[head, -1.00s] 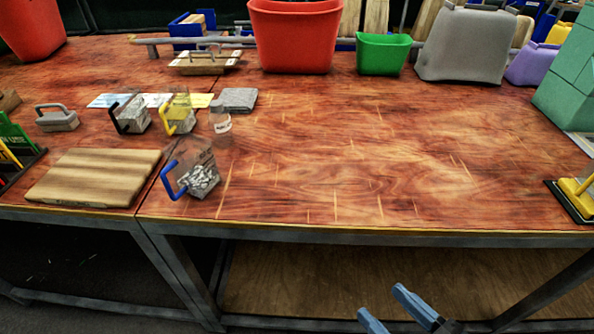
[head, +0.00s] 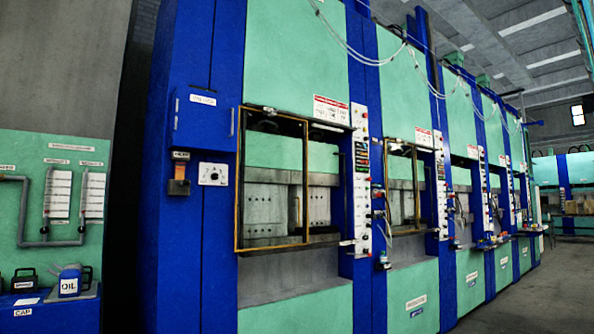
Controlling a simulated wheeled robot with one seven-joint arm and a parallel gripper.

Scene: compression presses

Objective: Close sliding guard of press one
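The nearest press (head: 293,295) stands in the middle of the head view, with green panels and blue uprights. Its sliding guard (head: 306,180) is a yellow-framed see-through panel in front of the press opening. The frame spans the left part of the opening, and the right part (head: 322,205) shows without the frame in front. Pale metal platens show inside. I cannot read a number that marks this press as press one. My gripper is not in view.
A control strip (head: 361,170) with buttons runs down the press's right upright. More presses (head: 408,290) recede to the right, the second also with a yellow-framed guard (head: 402,185). At left, an oil can (head: 69,281) stands on a blue cabinet (head: 60,315).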

